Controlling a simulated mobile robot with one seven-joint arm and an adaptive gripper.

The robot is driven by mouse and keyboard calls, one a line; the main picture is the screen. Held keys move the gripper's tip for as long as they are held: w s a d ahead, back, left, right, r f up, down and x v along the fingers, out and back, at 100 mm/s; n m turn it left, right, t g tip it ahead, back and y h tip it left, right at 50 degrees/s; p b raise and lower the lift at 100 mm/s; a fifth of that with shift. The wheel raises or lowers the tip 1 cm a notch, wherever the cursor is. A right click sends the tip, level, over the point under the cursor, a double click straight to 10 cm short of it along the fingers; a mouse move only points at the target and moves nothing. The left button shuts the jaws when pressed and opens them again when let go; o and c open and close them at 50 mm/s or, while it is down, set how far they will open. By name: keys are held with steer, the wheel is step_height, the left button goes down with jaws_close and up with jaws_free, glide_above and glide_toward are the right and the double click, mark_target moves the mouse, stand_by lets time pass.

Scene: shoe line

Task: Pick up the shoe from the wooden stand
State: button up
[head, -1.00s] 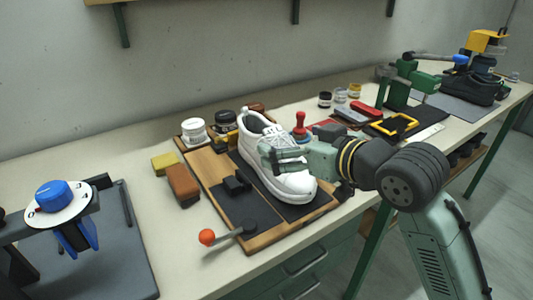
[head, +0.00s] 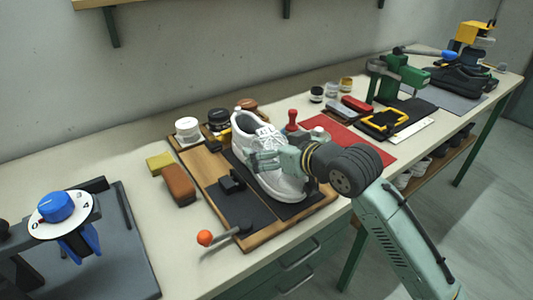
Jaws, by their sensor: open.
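A white lace-up shoe (head: 282,187) rests on the wooden stand (head: 203,163), on its dark pad, with its toe toward the front right. My gripper (head: 255,160) is open at the shoe's upper, over the lace area, with my arm coming in from the right. The near finger shows against the white upper. The far finger and any contact with the shoe are hidden.
A black clamp (head: 232,182) and an orange-knobbed lever (head: 205,238) sit on the stand's front left. Jars (head: 187,129) stand behind it, and brown and yellow blocks (head: 179,184) lie left. A red mat (head: 362,146) and green press (head: 384,75) are right. A blue-knobbed fixture (head: 56,207) stands far left.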

steer(key=shift+w+a+f, duration=0.15)
steer(key=shift+w, duration=0.1)
steer(key=shift+c, duration=0.4)
steer(key=c, duration=1.3)
steer(key=shift+c, duration=0.5)
